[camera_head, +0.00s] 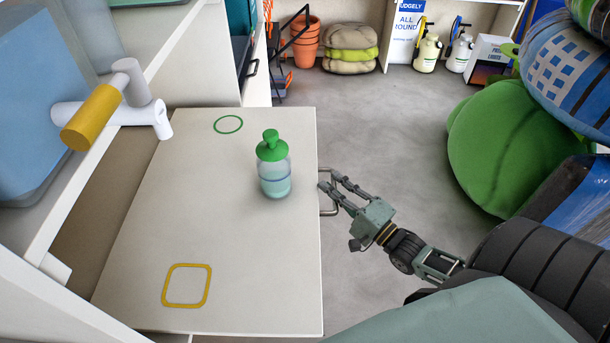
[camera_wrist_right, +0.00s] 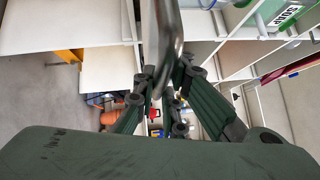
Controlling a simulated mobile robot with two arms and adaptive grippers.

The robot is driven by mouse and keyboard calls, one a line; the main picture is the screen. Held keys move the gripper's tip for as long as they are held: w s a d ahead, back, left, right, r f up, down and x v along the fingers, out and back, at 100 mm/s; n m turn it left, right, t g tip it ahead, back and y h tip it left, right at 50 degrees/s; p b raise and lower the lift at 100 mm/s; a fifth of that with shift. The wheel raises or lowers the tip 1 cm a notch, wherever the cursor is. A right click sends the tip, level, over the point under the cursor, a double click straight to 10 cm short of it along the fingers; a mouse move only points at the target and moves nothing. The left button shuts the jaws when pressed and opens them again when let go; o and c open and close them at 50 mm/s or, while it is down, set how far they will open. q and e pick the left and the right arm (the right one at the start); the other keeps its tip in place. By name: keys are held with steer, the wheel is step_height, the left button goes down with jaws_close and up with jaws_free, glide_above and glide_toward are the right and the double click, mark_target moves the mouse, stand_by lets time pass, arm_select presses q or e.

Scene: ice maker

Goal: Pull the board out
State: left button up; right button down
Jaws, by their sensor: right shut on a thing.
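The board (camera_head: 230,220) is a flat cream panel that sticks out from the white shelf unit in the head view. A metal handle (camera_head: 328,205) is on its right edge. My right gripper (camera_head: 327,182) is at this handle, with its fingers shut on it. In the right wrist view the handle (camera_wrist_right: 170,35) runs down between the fingers of my right gripper (camera_wrist_right: 165,90). A bottle with a green top (camera_head: 274,170) stands upright on the board. A green ring outline (camera_head: 228,124) and a yellow square outline (camera_head: 186,285) mark the board. My left gripper is not in view.
A yellow and white cylinder object (camera_head: 108,106) is at the shelf on the left. Large green and blue bags (camera_head: 500,140) are at the right. Orange pots (camera_head: 305,42) and a stacked cushion (camera_head: 350,47) stand at the back.

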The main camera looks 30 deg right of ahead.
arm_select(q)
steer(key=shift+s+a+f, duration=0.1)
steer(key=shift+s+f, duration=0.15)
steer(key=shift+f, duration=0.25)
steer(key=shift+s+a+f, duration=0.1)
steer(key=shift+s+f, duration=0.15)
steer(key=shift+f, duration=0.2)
arm_select(e)
steer(key=s+d, duration=0.5)
steer(key=d, duration=0.3)
steer(key=shift+s+d, duration=0.25)
steer(key=shift+s, duration=0.1)
steer(key=shift+f, duration=0.1)
steer(key=c, duration=1.8)
jaws_free()
steer(key=shift+s+d, duration=0.15)
steer(key=shift+d, duration=0.05)
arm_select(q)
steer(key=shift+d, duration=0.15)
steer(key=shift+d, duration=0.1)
arm_select(e)
steer(key=shift+a, duration=0.15)
steer(key=v, duration=1.2)
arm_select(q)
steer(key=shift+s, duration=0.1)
